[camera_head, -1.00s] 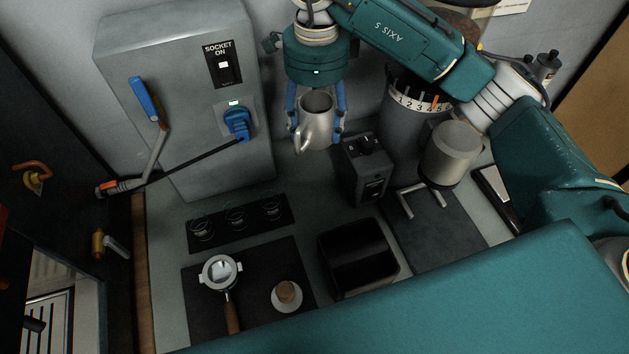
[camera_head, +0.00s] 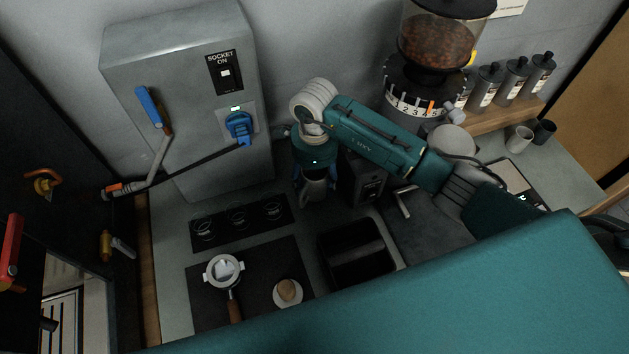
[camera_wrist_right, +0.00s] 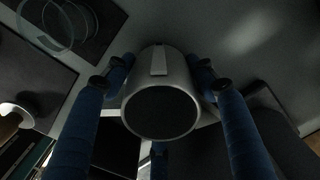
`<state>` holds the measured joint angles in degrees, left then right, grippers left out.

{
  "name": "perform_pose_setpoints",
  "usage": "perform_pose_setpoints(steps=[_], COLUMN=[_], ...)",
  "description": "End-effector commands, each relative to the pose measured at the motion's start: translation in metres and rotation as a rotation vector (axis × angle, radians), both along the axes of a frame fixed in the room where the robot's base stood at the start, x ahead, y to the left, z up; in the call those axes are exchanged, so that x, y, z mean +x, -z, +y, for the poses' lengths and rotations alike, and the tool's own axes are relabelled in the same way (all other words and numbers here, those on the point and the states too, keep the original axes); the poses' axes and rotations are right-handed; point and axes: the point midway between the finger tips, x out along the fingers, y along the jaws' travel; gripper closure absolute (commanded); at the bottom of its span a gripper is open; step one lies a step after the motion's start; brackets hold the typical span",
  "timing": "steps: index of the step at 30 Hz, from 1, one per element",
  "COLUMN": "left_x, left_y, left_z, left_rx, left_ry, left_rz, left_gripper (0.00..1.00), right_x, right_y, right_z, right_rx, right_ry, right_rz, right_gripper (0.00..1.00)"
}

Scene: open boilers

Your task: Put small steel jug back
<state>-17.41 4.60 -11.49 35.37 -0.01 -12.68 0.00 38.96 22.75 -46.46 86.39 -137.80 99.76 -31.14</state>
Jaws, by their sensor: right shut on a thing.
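The small steel jug (camera_head: 313,190) is upright between the blue fingers of my right gripper (camera_head: 312,184), low over the counter, just right of the dark mat with glass cups. In the right wrist view my right gripper (camera_wrist_right: 160,82) is shut around the jug (camera_wrist_right: 135,82), one finger on each side, and the jug's round dark mouth shows. In the head view the wrist hides the jug's upper part, and I cannot tell whether its base touches the counter. My left gripper is not in view.
A small black-fronted box (camera_head: 366,186) stands close right of the jug. A black bin (camera_head: 357,255) sits in front. The portafilter (camera_head: 224,268) and tamper (camera_head: 287,292) lie front left. The grey socket housing (camera_head: 185,90) is behind left, the grinder (camera_head: 432,50) behind right.

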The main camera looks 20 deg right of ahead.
Motion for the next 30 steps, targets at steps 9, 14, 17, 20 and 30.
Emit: perform_pose_setpoints(steps=[9, 14, 17, 20, 30], left_x=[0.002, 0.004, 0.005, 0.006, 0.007], left_y=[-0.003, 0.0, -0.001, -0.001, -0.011], left_z=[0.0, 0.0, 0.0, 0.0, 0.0], left_rx=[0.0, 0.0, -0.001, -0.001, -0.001], left_ry=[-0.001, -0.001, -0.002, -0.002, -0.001], left_rz=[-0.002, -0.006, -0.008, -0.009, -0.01], left_gripper=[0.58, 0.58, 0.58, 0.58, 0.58], right_x=[0.0, 0.001, 0.0, 0.0, 0.001], right_y=[0.013, 0.017, 0.016, 0.016, 0.004], right_z=[0.0, 0.0, 0.0, 0.0, 0.0], right_rx=[0.0, 0.0, 0.0, 0.0, -0.001], right_ry=[-0.001, 0.0, 0.0, 0.0, 0.0], right_rz=[-0.002, -0.002, -0.002, -0.001, -0.003], right_gripper=[0.8, 0.8, 0.28, 0.25, 0.25])
